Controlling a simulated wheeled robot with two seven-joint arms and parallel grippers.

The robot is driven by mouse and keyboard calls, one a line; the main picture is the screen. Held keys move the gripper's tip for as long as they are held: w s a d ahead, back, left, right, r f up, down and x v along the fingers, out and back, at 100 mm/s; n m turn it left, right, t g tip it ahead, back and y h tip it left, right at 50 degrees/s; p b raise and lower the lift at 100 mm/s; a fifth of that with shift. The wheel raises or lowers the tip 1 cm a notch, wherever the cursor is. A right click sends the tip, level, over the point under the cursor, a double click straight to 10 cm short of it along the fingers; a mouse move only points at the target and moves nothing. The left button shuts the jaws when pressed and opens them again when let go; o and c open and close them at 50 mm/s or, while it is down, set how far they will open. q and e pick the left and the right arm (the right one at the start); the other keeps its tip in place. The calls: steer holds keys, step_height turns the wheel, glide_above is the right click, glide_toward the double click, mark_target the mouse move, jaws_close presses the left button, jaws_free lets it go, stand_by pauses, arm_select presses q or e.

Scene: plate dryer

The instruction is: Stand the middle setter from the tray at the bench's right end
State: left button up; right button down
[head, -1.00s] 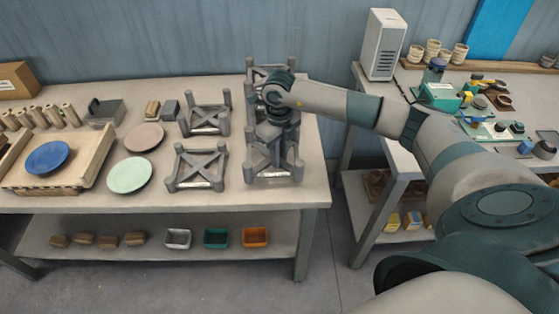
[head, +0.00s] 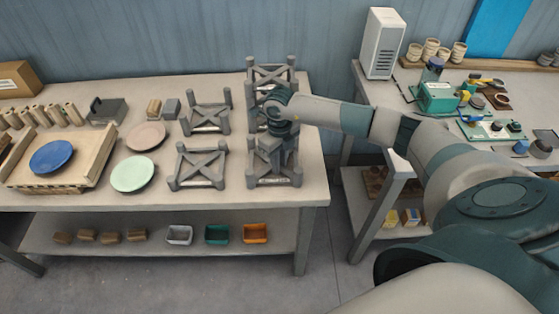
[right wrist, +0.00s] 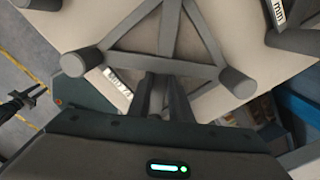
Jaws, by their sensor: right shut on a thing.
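Several grey X-braced setters with corner posts and white labels are on the bench (head: 225,190). One is at its back right (head: 272,73). Two others (head: 207,119) (head: 199,166) are further left. My right gripper (head: 272,150) is over the front-right setter (head: 287,180), fingers pointing down and partly hidden by my wrist. In the right wrist view the gripper (right wrist: 162,95) is shut on a bar of a setter (right wrist: 160,62), whose posts spread over the pale bench top. I cannot tell whether its feet touch the bench.
A blue plate (head: 51,157) lies on a wooden tray-like frame (head: 93,160) at left. A green plate (head: 132,174) and a pinkish plate (head: 146,136) lie beside it. Small bins (head: 216,234) are on the lower shelf. A second bench with a white cabinet (head: 382,45) stands right.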

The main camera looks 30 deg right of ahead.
steer(key=c, duration=1.6)
jaws_free()
steer(key=shift+f, duration=0.1)
steer(key=shift+r, duration=0.2)
steer(key=shift+r, duration=0.15)
steer(key=shift+r+b, duration=2.4)
steer(key=shift+r, duration=3.4)
